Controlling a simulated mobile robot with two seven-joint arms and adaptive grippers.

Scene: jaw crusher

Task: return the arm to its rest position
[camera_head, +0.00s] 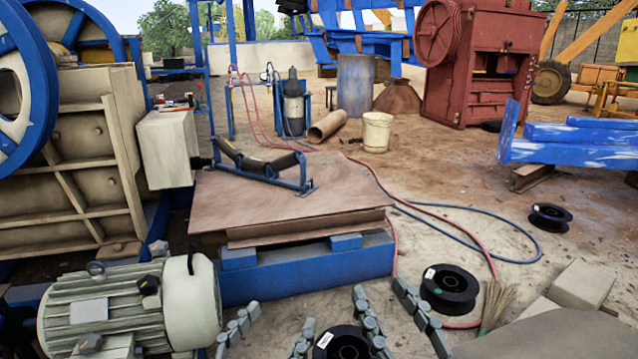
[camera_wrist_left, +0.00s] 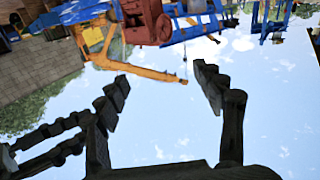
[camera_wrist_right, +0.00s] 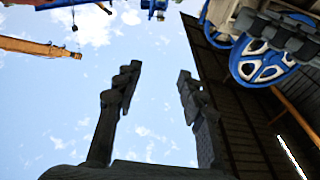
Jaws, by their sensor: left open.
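My left gripper (camera_head: 279,315) shows at the bottom edge of the head view, its two fingers spread with nothing between them. In the left wrist view my left gripper (camera_wrist_left: 160,76) is open and empty against the sky. My right gripper (camera_head: 379,288) is just to its right in the head view, fingers apart. In the right wrist view my right gripper (camera_wrist_right: 157,72) is also open, with only sky between its fingers. Both grippers appear to point upward. The arms behind them are mostly out of the head view.
A grey electric motor (camera_head: 130,305) is at the lower left, close to my left gripper. A blue-framed base with a brown plate (camera_head: 290,195) lies ahead. Black spools (camera_head: 450,288), a broom (camera_head: 496,303) and pale blocks (camera_head: 583,285) are at the right. Hoses cross the open ground.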

